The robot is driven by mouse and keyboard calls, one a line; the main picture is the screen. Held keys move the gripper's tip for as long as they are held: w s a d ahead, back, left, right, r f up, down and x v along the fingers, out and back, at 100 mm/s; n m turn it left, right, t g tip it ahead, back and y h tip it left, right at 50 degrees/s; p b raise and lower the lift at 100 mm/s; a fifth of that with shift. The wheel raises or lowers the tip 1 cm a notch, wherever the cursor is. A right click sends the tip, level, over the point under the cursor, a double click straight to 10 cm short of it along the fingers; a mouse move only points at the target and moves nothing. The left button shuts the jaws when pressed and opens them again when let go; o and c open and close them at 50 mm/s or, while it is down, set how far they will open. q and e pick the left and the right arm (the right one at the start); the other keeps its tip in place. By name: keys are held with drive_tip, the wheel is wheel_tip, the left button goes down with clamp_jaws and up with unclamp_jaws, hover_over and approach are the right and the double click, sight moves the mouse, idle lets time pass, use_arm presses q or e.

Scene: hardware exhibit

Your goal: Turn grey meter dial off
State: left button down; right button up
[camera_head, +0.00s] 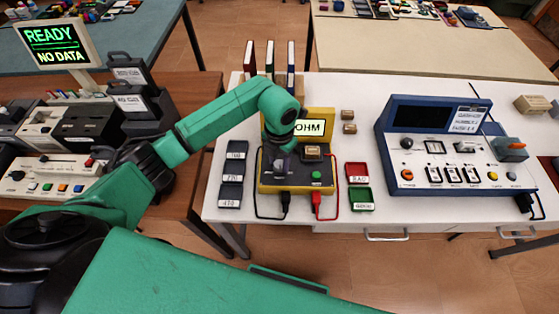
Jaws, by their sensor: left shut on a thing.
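The yellow meter (268,188) stands on the white table, with a screen (309,128) that reads OHM. My left gripper (281,150) reaches down over the left part of the meter's dark front panel. It is shut on the grey dial (281,164), which is mostly hidden by the gripper, so its pointing direction cannot be read. A green button (316,174) and a small tan block (312,152) are to the right of the dial on the panel. My right gripper is not in view.
Labelled dark trays (231,191) lie left of the meter; a red tray (357,172) and a green tray (361,199) lie right. Black and red leads run from the meter's front. A blue instrument (447,147) stands farther right. Upright books (270,62) stand behind.

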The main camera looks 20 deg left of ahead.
sight(279, 164)
use_arm(q)
drive_tip(key=n+b, duration=0.1)
drive_tip(key=n, duration=0.3)
drive_tip(key=shift+w+r+n+b, duration=0.15)
drive_tip(key=shift+n+b, duration=0.15)
drive_tip(key=shift+n, duration=1.2)
drive_tip(key=shift+c, duration=2.1)
unclamp_jaws()
wheel_tip(279, 164, up, 14)
drive_tip(key=b, duration=0.2)
drive_tip(key=shift+s+r, duration=0.2)
drive_tip(key=shift+r, duration=0.05)
